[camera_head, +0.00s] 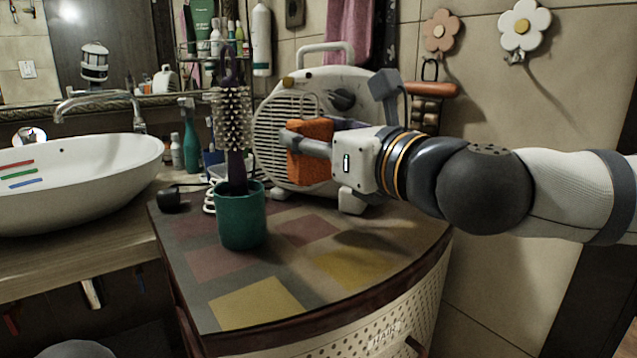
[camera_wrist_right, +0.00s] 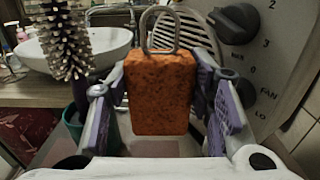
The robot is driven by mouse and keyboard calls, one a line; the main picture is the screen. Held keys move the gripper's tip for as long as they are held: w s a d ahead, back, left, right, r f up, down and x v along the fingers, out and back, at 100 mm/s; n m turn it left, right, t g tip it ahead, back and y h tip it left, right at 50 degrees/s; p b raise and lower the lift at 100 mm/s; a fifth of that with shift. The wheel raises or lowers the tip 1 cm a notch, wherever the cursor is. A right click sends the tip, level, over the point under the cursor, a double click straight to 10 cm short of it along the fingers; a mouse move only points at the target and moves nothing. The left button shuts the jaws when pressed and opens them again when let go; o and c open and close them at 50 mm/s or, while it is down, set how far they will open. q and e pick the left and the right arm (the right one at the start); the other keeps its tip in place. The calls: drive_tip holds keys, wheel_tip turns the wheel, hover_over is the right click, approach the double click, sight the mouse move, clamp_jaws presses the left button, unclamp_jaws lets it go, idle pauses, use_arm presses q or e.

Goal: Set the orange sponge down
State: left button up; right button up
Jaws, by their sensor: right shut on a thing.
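The orange sponge (camera_head: 313,152) is held in my right gripper (camera_head: 305,143), in the air in front of the white heater (camera_head: 275,131). In the right wrist view the sponge (camera_wrist_right: 161,92) stands upright between the two fingers of my right gripper (camera_wrist_right: 165,105), with a metal loop at its top. The patterned cabinet top (camera_head: 310,262) lies below the sponge, with a gap between them. My left gripper is not in view.
A green cup (camera_head: 241,222) holding a spiky brush (camera_head: 232,120) stands on the cabinet top, left of the sponge. A white basin (camera_head: 80,180) is at the left. The front of the cabinet top is clear. Flower hooks (camera_head: 524,27) hang on the wall.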

sight(320, 161)
wheel_tip(320, 161, down, 3)
drive_tip(key=shift+w+f, duration=0.1)
drive_tip(key=shift+w, duration=0.05)
drive_tip(key=shift+w+d+f+b, duration=0.1)
drive_tip(key=shift+f+b, duration=0.15)
drive_tip(key=shift+f, duration=0.7)
drive_tip(key=shift+w+d+f+b, duration=0.1)
drive_tip(key=shift+f+b, duration=0.1)
drive_tip(key=shift+f, duration=0.75)
drive_tip(key=shift+f, duration=0.15)
drive_tip(key=o, duration=0.7)
drive_tip(key=shift+f, duration=0.15)
drive_tip(key=shift+o, duration=0.7)
